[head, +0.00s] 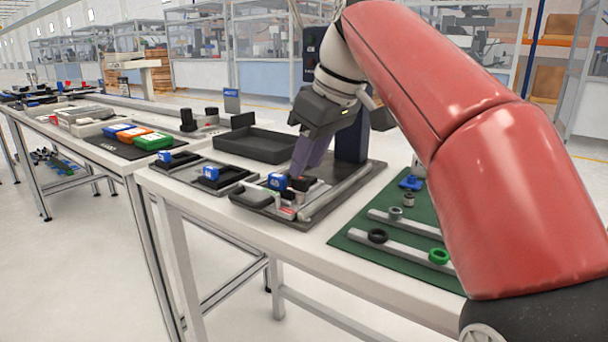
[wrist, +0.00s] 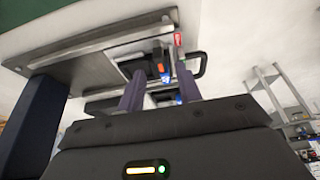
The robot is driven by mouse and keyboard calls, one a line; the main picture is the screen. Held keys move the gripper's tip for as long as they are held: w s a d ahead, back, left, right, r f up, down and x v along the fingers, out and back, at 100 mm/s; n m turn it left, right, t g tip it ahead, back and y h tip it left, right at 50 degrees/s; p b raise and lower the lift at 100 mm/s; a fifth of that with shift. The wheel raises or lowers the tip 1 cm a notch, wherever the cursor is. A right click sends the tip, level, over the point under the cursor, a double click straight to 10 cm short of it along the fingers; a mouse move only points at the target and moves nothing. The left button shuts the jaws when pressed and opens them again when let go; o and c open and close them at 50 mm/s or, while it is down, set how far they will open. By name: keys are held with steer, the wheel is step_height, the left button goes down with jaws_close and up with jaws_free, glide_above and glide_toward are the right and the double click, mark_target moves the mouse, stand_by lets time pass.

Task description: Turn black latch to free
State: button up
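My gripper (head: 299,172) reaches down with its purple-grey fingers over the right end of a small fixture on the grey plate (head: 330,207). In the wrist view my gripper (wrist: 159,75) has its fingers apart, with a visible gap between them. A small black part (head: 301,184), which looks like the black latch, is at the fingertips with an orange-red piece beside it. In the wrist view a black part (wrist: 151,58) with orange-red shows just past the fingertips. Contact cannot be told. The fingers partly hide the latch, and its angle is unclear.
A blue block (head: 277,181) marked 40 stands just left of the fingers. A black handle (wrist: 201,66) shows right of the fingers. A black tray (head: 258,146) lies behind. A green mat (head: 345,236) with rails and rings is at right.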

mark_target(303, 179)
steer(key=shift+b+x, duration=0.3)
steer(key=shift+x, duration=1.3)
steer(key=shift+c, duration=0.4)
jaws_close()
